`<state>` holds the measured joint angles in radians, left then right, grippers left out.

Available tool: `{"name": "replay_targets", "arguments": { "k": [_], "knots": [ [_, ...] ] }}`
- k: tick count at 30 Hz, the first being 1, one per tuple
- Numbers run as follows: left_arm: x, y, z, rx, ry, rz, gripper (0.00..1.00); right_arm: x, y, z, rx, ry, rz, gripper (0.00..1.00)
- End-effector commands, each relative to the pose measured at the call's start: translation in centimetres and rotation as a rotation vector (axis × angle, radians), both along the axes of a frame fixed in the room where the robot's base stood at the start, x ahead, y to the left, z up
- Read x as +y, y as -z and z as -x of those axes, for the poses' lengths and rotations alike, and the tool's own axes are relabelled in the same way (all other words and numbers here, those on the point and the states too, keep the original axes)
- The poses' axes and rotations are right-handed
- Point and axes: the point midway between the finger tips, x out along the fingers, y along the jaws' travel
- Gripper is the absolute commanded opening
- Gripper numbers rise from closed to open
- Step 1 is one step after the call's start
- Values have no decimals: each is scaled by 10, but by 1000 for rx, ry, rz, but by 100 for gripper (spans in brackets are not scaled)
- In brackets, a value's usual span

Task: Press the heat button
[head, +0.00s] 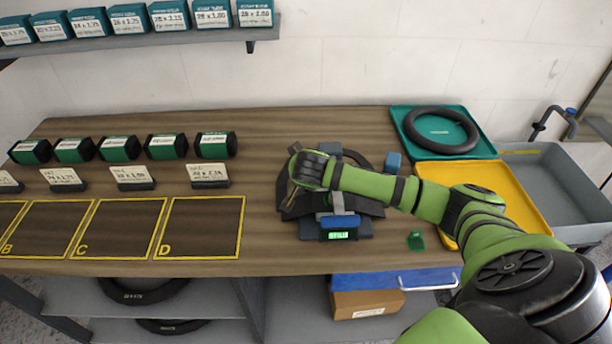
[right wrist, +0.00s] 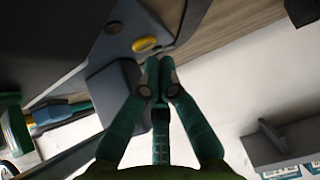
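A dark machine with blue-grey blocks (head: 345,229) and a lit green display (head: 339,236) sits on the workbench. My right arm reaches over it from the right, hiding much of its middle. My right gripper (right wrist: 158,66) has its fingertips together, with nothing visible between them. In the right wrist view, a round yellow button (right wrist: 145,44) on a grey block lies just beyond and left of the fingertips; I cannot tell whether they touch. No label on it is readable. In the head view the button is hidden. My left gripper is not in view.
The wooden bench (head: 262,240) has yellow-outlined squares, green boxes (head: 166,146) and label cards at left. A green tray (head: 474,156) with a black tyre (head: 441,131), a yellow tray (head: 500,182) and a grey bin (head: 560,185) stand at right. A shelf (head: 130,42) holds teal boxes.

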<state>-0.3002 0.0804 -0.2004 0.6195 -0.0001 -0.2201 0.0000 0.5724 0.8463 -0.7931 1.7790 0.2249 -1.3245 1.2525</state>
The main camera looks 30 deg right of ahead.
Motion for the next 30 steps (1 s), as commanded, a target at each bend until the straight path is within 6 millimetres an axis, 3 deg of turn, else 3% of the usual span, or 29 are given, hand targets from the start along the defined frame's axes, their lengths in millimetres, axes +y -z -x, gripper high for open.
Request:
{"name": "replay_targets", "arguments": {
  "k": [30],
  "knots": [
    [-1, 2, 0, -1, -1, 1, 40, 0, 12, 0, 1, 0, 0, 0]
  ]
}}
